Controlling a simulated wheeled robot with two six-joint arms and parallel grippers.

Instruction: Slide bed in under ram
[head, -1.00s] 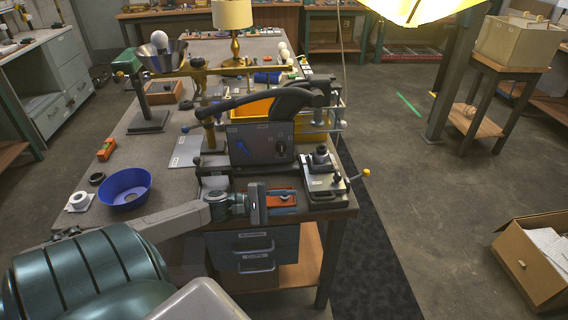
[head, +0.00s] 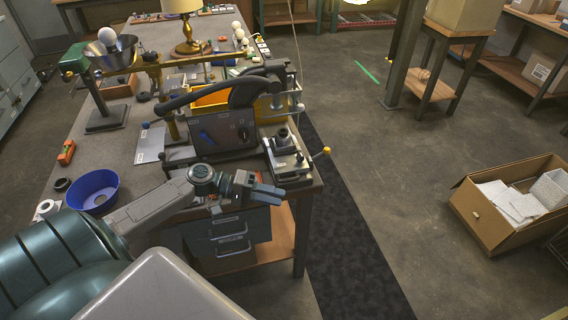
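The press (head: 222,132) stands near the bench's right end, with a dark grey front panel and a long black lever arm. The bed (head: 287,163) is a light metal slide with a dark clamp on top and a yellow-knobbed handle (head: 326,151). It sits at the press's right side, over the bench corner; how it lies relative to the ram is unclear. My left gripper (head: 268,194) is in front of the bed, near the bench's front edge, fingers pointing right. Contact and finger gap cannot be made out. My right gripper is not in view.
A blue bowl (head: 94,191) and a white ring (head: 46,208) lie on the bench's left. A yellow bin (head: 210,97) is behind the press. A metal bowl with a white ball stands further back. An open cardboard box (head: 510,205) is on the floor; the aisle is clear.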

